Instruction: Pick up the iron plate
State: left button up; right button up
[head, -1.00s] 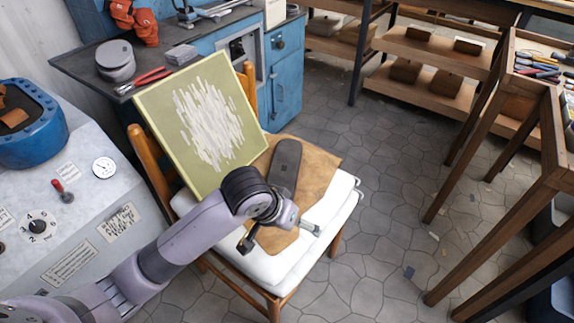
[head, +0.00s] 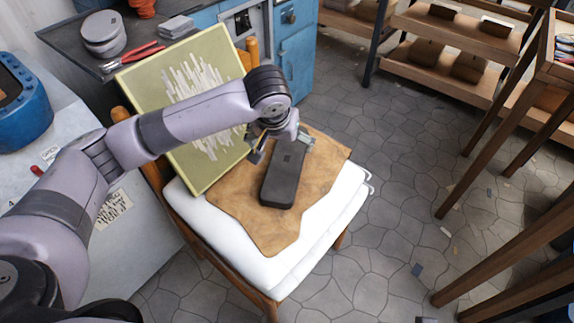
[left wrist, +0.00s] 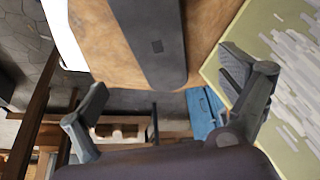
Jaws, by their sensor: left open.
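The iron plate (head: 281,180), a long dark slab with rounded ends, lies on a brown leather piece (head: 240,213) on the white seat of a wooden chair. My left gripper (head: 283,146) is open over the far end of the plate, with its fingers spread to either side. My arm hides part of that end in the head view. I cannot tell the height gap.
A green-framed panel with pale strips (head: 215,171) leans against the chair back, close to the gripper. A blue workbench (head: 293,62) stands behind. A wooden table (head: 508,110) is at right.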

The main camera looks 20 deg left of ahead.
pick_arm(q)
jog(key=b, duration=0.1)
send_over(287, 160)
jog(key=s, duration=0.2)
notch_tip(287, 160, down, 4)
jog(key=shift+s+a+f, duration=0.1)
jog(key=shift+f, duration=0.05)
jog(key=b+x, duration=0.2)
jog(key=x, duration=0.3)
jog(key=shift+s, duration=0.1)
jog(key=shift+f, duration=0.2)
pick_arm(e)
notch_tip(287, 160, up, 3)
jog(key=shift+f+t, duration=0.1)
jog(key=shift+t, duration=0.4)
pick_arm(q)
jog(key=shift+c, duration=0.4)
jog(key=c, duration=1.9)
jog(key=shift+w+r, duration=0.3)
jog(key=shift+c, duration=0.3)
pick_arm(e)
jog(key=shift+w, duration=0.1)
